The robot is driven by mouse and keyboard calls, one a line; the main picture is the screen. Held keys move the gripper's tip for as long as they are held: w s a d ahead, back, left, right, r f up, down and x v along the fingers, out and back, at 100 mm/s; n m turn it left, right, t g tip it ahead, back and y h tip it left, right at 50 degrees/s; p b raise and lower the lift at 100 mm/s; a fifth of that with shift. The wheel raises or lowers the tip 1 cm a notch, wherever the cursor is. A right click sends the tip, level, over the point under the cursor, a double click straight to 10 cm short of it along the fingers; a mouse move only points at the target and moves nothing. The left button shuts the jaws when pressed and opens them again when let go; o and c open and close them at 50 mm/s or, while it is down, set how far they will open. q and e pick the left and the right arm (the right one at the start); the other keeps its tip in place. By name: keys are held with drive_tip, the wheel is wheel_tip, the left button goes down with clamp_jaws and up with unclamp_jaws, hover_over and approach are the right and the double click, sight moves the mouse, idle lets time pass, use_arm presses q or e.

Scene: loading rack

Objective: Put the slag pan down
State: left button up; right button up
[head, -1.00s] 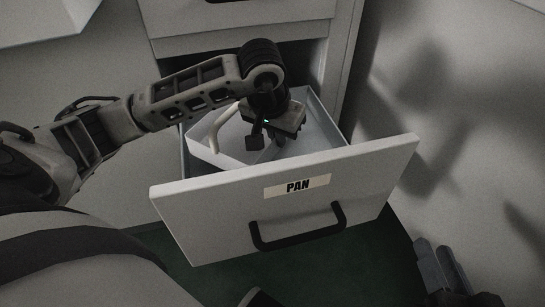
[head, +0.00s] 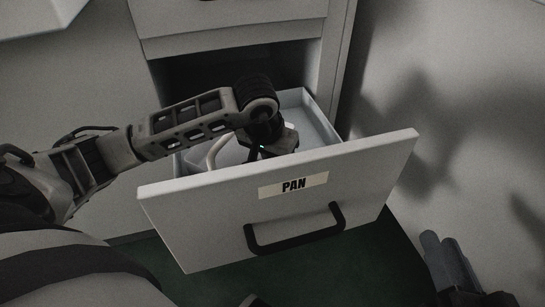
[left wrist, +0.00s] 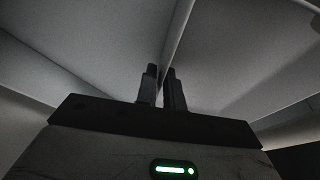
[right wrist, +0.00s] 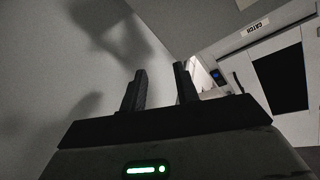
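The slag pan (head: 232,152) is a pale open pan with a cream tubular handle (head: 219,145). It sits low inside the open drawer marked PAN (head: 222,220), partly hidden by the drawer front and my arm. My left gripper (left wrist: 163,85) reaches down into the drawer, its fingertips hidden in the head view. In the left wrist view its fingers are close together on either side of a thin pale wall, which looks like the pan's. I cannot tell whether the pan touches the drawer floor. My right gripper (head: 447,250) is open and empty at lower right; its fingers also show in the right wrist view (right wrist: 160,85).
The drawer has a black bar handle (head: 296,232) in front. The cabinet's dark opening (head: 235,65) is behind and above the drawer. A plain wall (head: 460,90) stands at right. The green floor (head: 330,270) shows below. A CATCH label (right wrist: 255,28) appears in the right wrist view.

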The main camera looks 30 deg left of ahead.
use_arm(q)
drive_tip(key=shift+o, duration=0.8)
use_arm(e)
drive_tip(key=shift+w+r, duration=0.1)
drive_tip(key=shift+r, duration=0.15)
use_arm(q)
drive_tip(key=shift+r, duration=0.1)
